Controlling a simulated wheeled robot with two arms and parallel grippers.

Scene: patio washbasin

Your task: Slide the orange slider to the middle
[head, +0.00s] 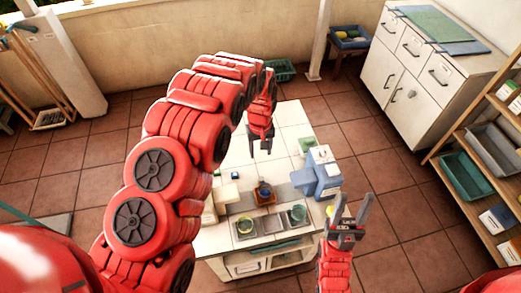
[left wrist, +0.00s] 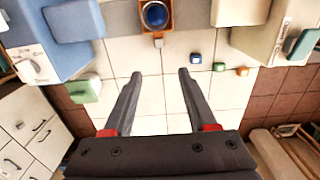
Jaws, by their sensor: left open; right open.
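My left gripper (head: 262,148) is open and empty above the white tiled top (head: 285,122), and its two fingers also show in the left wrist view (left wrist: 160,74). In that view a small orange block (left wrist: 243,71) sits right of a green block (left wrist: 219,66) and a blue block (left wrist: 196,58). It is right of my left fingers and apart from them. An orange holder (left wrist: 158,42) with a blue round piece lies ahead of the fingertips. I cannot tell which orange piece is the slider. My right gripper (head: 350,210) is open and empty at the right of the unit.
A blue-grey box-shaped object (head: 318,175) stands on the right of the top. Basins (head: 270,225) with a yellow item lie at the front. A white cabinet (head: 425,65) and wooden shelf (head: 470,150) stand to the right.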

